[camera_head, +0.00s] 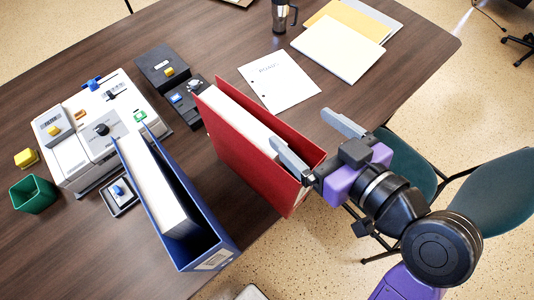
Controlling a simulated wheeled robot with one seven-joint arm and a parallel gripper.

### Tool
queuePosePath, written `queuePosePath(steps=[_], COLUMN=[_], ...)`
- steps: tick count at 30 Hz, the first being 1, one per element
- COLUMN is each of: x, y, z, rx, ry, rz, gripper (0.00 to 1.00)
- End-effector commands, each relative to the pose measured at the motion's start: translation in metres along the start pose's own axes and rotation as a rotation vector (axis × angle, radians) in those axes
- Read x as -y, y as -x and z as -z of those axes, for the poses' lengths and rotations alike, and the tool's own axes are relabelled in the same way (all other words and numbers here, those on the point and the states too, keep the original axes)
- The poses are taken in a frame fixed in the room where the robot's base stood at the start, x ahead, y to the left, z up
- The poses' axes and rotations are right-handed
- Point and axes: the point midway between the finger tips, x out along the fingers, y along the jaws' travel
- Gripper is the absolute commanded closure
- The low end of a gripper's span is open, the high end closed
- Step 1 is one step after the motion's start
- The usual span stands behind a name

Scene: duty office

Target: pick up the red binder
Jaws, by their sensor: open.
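The red binder (243,159) stands upright on the dark wooden table, with white paper inside and its near end close to the table's edge. My gripper (314,134) is at the binder's right near end. Its two fingers are spread apart. One finger reaches over the binder's near top corner, and the other is to the upper right, clear of it. The picture does not show whether the near finger touches the binder. My arm comes in from the lower right.
A blue binder (164,197) stands left of the red one. A white device (92,135), dark switch boxes (163,67) and a green cup (33,193) are further left. A printed sheet (279,82) and folders (340,48) lie behind. Chairs (493,201) stand at right.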

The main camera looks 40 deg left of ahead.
Motion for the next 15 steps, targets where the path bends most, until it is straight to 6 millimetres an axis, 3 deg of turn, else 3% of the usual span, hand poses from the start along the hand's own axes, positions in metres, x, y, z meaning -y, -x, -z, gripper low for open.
queuePosePath(steps=[6, 15], x=[0.033, 0.045], y=[-0.001, -0.021], z=[0.004, 0.002], rx=[0.056, 0.068], ry=[0.111, 0.135], rz=[0.181, 0.221], gripper=[0.08, 0.08])
